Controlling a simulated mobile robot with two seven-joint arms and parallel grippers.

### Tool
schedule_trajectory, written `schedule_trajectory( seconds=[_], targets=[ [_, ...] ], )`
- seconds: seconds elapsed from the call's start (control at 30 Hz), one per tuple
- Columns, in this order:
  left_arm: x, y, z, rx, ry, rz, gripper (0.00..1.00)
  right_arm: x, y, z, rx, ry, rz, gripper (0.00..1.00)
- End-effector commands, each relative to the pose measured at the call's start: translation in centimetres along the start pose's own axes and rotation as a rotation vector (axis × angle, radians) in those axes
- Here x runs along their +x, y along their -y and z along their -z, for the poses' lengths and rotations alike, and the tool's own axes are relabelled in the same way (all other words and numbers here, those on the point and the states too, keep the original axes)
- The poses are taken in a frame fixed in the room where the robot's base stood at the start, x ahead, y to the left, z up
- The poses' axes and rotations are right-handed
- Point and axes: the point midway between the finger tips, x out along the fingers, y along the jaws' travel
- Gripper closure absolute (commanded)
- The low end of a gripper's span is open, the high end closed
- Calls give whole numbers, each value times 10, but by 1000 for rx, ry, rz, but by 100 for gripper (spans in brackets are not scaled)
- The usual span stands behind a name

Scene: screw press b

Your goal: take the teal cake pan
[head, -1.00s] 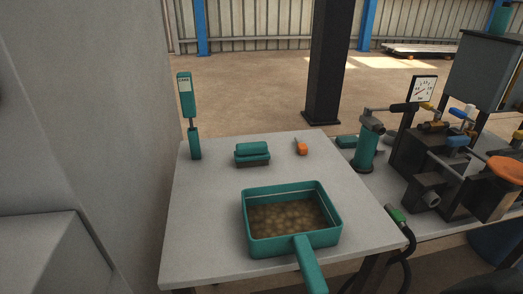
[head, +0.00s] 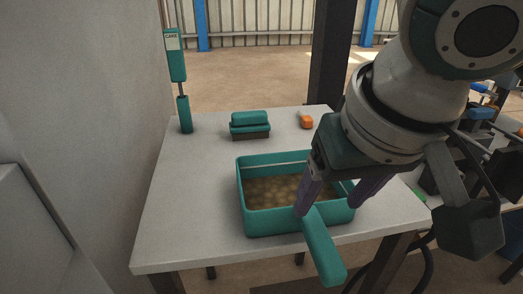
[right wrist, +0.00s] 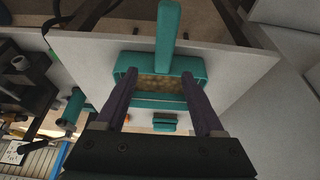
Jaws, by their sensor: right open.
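The teal cake pan (head: 272,226) sits on the grey table, with a brownish lumpy layer inside. Its handle (head: 324,246) points toward me over the table's front edge. My right gripper (head: 330,202) is open and empty above the pan's right front part, close to where the handle meets the wall. In the right wrist view the pan (right wrist: 186,65) lies between and beyond the two purple fingers (right wrist: 160,103), with its handle (right wrist: 168,35) pointing to the top. I cannot tell whether a finger touches the pan. My left gripper is not in view.
A grey wall rises at left. Machinery (head: 482,112) stands at right, partly behind my arm.

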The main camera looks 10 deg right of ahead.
Motion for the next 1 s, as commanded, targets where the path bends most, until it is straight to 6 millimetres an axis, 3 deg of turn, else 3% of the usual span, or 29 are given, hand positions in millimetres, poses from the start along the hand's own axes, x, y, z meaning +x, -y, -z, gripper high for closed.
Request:
schedule_trajectory(
  seconds=[0.1,0.33,0.6,0.87,1.0],
  targets=[
    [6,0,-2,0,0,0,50,21,1,-1,-1,0,0,30],
    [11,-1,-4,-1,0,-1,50,43,2,0,-3,-1,1,30],
    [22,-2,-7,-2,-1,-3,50,82,5,0,-4,-2,1,30],
    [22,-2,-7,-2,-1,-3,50,85,5,0,-5,-3,3,30],
    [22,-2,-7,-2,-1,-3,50,84,5,0,-5,-3,3,44]
  ],
)
